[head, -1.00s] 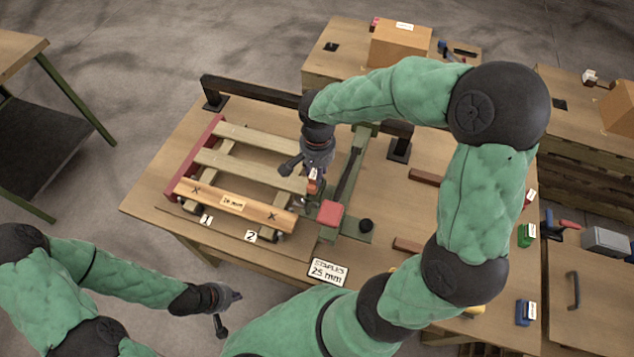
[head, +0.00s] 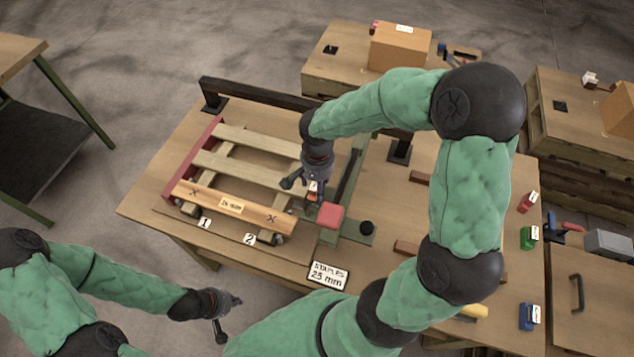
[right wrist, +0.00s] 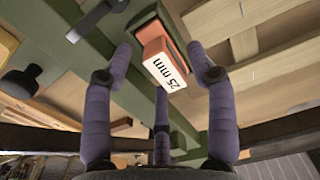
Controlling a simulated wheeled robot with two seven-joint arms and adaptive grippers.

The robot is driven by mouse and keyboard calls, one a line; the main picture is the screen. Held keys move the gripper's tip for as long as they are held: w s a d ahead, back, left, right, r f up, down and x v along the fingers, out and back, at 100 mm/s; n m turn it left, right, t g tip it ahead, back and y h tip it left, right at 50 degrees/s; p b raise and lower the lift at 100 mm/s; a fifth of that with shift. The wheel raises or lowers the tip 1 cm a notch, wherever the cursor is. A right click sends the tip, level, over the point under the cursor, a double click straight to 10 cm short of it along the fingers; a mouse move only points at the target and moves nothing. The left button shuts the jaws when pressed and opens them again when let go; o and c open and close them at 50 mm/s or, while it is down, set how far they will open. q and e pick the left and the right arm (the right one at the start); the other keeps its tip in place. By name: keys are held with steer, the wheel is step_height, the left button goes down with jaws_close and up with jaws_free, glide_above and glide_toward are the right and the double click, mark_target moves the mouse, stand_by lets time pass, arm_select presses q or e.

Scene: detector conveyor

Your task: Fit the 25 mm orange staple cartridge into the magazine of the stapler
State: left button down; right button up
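The orange cartridge (right wrist: 152,42) with a white "25 mm" label shows between my right gripper's fingers in the right wrist view. It lies against a dark green part of the stapler (right wrist: 177,30); how deep it sits cannot be told. My right gripper (right wrist: 160,65) has its three fingers spread around the cartridge, with gaps visible at the two side fingers. In the head view, my right gripper (head: 308,187) is beside the green stapler (head: 352,180) with its red block (head: 330,215), and mostly hides the cartridge. My left gripper (head: 228,315) is open and empty, off the table's front edge.
A wooden pallet (head: 235,165) with a "25 mm" front board lies left of the stapler. A "STAPLES 25 mm" sign (head: 328,276) is at the table's front. Red (head: 525,203), green (head: 527,237) and blue (head: 526,316) labelled pieces line the right edge.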

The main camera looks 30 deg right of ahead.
steer(key=shift+r, duration=0.25)
step_height(320, 180, up, 12)
steer(key=p, duration=0.3)
stand_by(0.7)
